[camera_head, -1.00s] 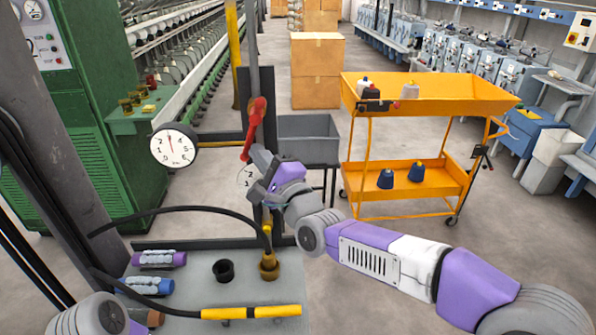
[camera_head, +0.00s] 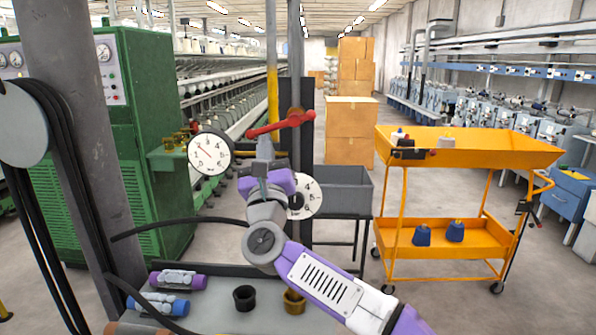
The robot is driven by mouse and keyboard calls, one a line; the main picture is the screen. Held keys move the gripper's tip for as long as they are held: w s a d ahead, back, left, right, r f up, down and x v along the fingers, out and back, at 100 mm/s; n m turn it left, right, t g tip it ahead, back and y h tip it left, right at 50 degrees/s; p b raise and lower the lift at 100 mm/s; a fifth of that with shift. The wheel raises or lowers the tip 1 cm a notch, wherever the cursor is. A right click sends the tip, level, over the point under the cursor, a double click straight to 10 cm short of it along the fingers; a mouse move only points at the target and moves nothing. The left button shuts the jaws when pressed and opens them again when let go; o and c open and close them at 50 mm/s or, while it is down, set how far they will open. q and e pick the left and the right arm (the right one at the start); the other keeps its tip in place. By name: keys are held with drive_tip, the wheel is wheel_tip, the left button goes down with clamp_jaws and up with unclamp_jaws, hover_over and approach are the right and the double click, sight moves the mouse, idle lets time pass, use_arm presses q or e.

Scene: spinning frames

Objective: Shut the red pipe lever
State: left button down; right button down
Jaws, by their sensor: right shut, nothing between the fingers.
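The red pipe lever (camera_head: 280,125) is on the upright grey pipe, above the middle of the view. It lies nearly crosswise to the pipe, its left end a little lower than its right. My right gripper (camera_head: 264,150) is shut and empty, pointing up just below the left part of the lever. I cannot tell whether its tips touch the lever. My purple and white right arm comes up from the lower right and hides part of the pipe. My left gripper is not in view.
Dial gauges (camera_head: 210,153) stand left of and behind my right gripper. A bench (camera_head: 225,318) below holds purple and blue rolls and a black cup (camera_head: 244,297). A grey bin (camera_head: 343,188) and an orange cart (camera_head: 465,150) stand to the right. A thick column (camera_head: 85,150) is at left.

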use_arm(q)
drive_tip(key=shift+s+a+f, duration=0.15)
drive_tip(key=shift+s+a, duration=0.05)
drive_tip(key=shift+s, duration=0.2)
use_arm(e)
drive_tip(key=r+m+h, duration=0.1)
drive_tip(key=a+m+h, duration=0.1)
drive_tip(key=m, duration=0.1)
drive_tip(key=shift+r+t, duration=0.3)
drive_tip(key=shift+r, duration=0.1)
